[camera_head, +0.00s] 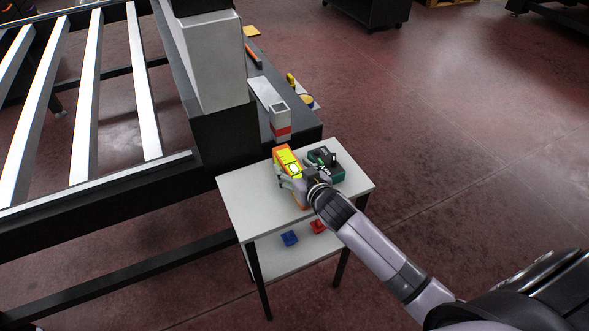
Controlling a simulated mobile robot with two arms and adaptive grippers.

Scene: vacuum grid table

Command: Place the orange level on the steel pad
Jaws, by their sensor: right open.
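An orange device with a yellow face and a round white dial (285,157) lies on the small white table (240,196). My right gripper (291,178) is open at this device and partly covers its near part; I cannot tell whether the fingers touch it. A long, thin orange bar (254,56) lies farther back on the black bench top. I cannot tell for certain which of these two is the level. I cannot clearly pick out the steel pad. My left gripper is not in view.
A black and green tool (328,166) sits close to the right of the gripper. A grey block with a red band (269,101) stands on the black bench (308,133). A blue block (289,238) and a red block (318,227) are on the lower shelf. A large slatted frame is at left.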

